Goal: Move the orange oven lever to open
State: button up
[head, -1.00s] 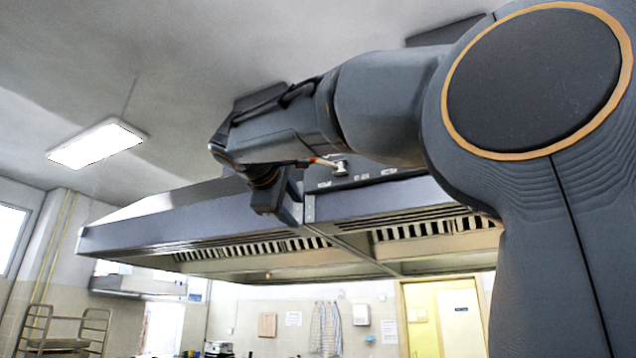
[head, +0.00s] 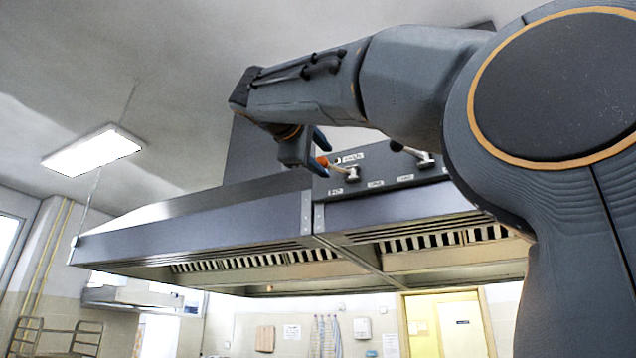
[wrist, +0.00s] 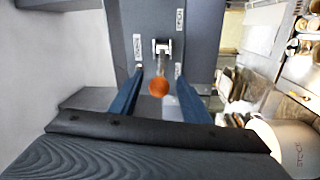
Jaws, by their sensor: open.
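The orange-knobbed lever (head: 323,162) sticks out from a small metal mount on the dark control panel above the extractor hood. In the wrist view its orange ball (wrist: 158,88) lies between my two blue fingers, with the mount just beyond it. My gripper (wrist: 159,72) is open, one finger on each side of the ball, with visible gaps on both sides. In the head view my gripper (head: 313,150) is at the panel's left end, beside the lever. Whether the ball is at fingertip depth is hard to tell.
A second lever with a black knob (head: 396,146) sits to the right on the same panel (head: 375,172), among white labels. The steel hood (head: 250,215) extends below. A large pot marked STOCK (wrist: 290,145) stands far below at the lower right of the wrist view.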

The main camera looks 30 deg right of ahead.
aim_at(332, 167)
jog(key=shift+w, duration=0.5)
jog(key=p+x, duration=0.3)
jog(key=x, duration=0.3)
jog(key=shift+s+d+r+p, duration=0.15)
jog(key=shift+d+r+p, duration=0.05)
jog(key=shift+d+p, duration=0.1)
jog(key=shift+w+d+f+p, duration=0.1)
jog(key=shift+w+d+p, duration=0.2)
jog(key=shift+w+d, duration=0.2)
grip_shut()
